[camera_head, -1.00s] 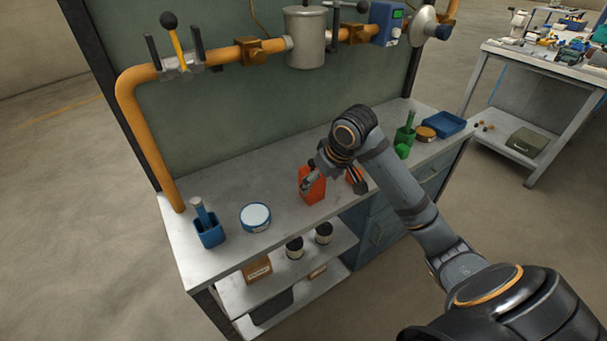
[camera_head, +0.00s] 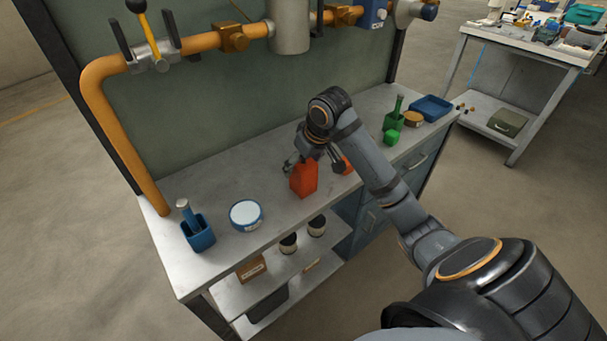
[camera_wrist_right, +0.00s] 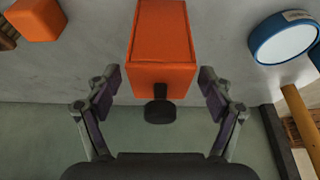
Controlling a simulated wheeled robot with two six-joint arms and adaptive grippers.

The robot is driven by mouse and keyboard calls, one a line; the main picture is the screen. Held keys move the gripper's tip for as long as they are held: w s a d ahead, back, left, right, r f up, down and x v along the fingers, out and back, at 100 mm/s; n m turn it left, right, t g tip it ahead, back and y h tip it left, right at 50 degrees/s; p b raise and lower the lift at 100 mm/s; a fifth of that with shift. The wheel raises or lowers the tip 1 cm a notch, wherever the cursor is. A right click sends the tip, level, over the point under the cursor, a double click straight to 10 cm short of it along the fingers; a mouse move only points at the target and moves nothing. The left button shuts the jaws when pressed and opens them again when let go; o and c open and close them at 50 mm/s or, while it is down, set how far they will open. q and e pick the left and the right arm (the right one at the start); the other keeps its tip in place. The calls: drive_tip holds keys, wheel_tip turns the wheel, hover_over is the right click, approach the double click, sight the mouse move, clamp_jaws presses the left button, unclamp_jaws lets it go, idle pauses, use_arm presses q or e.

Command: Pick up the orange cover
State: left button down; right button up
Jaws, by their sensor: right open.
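The orange cover (camera_head: 304,180), a tall orange box shape, stands upright on the grey bench top. In the right wrist view the cover (camera_wrist_right: 163,45) is a large block with a dark round knob (camera_wrist_right: 160,112) at its near end. My right gripper (camera_head: 312,165) is at the cover, partly hidden by its own wrist and by the cover. In the wrist view the right gripper (camera_wrist_right: 160,92) is open, with one finger on each side of the cover's near end and visible gaps to both. My left gripper is not in view.
A smaller orange block (camera_head: 346,166) is close by on the right. A blue-rimmed round tin (camera_head: 246,215) and a blue holder (camera_head: 198,236) stand to the left. A green holder (camera_head: 396,120) and a blue tray (camera_head: 431,108) are farther right. An orange pipe (camera_head: 120,140) rises at the bench's left end.

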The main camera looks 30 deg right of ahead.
drive_tip(key=x, duration=0.3)
drive_tip(key=shift+f, duration=0.25)
drive_tip(key=shift+r, duration=0.1)
drive_tip(key=c, duration=1.4)
